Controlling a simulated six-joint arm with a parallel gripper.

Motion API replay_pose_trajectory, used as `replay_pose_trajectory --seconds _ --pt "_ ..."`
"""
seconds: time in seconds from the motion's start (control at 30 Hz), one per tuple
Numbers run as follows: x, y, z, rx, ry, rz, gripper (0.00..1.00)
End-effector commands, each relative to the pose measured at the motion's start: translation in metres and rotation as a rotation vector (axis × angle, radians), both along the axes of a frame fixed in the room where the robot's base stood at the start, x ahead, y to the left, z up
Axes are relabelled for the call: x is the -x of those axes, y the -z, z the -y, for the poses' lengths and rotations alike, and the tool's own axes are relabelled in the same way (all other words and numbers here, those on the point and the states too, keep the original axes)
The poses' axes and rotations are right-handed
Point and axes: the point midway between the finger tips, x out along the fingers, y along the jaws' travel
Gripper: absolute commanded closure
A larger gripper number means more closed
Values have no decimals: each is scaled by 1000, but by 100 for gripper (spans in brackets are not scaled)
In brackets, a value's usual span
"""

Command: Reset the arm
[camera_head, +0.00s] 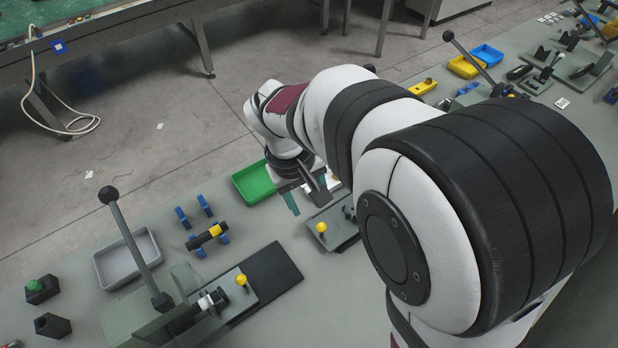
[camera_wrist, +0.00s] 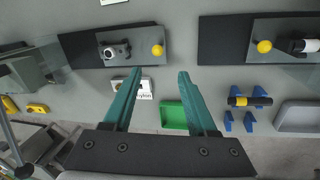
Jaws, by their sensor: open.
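My gripper (camera_wrist: 160,85) shows in the wrist view with its two teal fingers wide apart and nothing between them. In the head view my gripper (camera_head: 305,198) hangs above the bench beside the green tray, partly hidden by my own arm. In the wrist view, the green tray (camera_wrist: 174,116) lies beyond the fingers, and a small white labelled item (camera_wrist: 146,90) shows between them.
A grey tray (camera_head: 108,265), a black and yellow cylinder on blue supports (camera_head: 208,236), and a lever fixture (camera_head: 130,240) stand on the left of the bench. A yellow-knobbed fixture (camera_head: 335,232) stands close to my gripper. Yellow and blue trays (camera_head: 487,55) lie far right.

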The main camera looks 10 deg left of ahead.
Motion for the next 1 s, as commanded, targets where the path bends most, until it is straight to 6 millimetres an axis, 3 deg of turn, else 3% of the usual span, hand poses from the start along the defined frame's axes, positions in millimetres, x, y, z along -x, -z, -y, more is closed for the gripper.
replay_pose_trajectory --seconds 0.17,0.57,0.67,0.77,0.83,0.9,1.0 --pt "2 -18 -3 -1 0 0 42" --pt "2 -18 -3 0 1 0 42" --pt "12 -27 17 -21 85 -8 42" --pt "55 -49 74 -100 369 -34 42" --pt "99 -56 105 -168 603 -60 42" --pt "139 -57 121 -234 799 -81 42" --pt "177 -51 127 -302 991 -104 42"
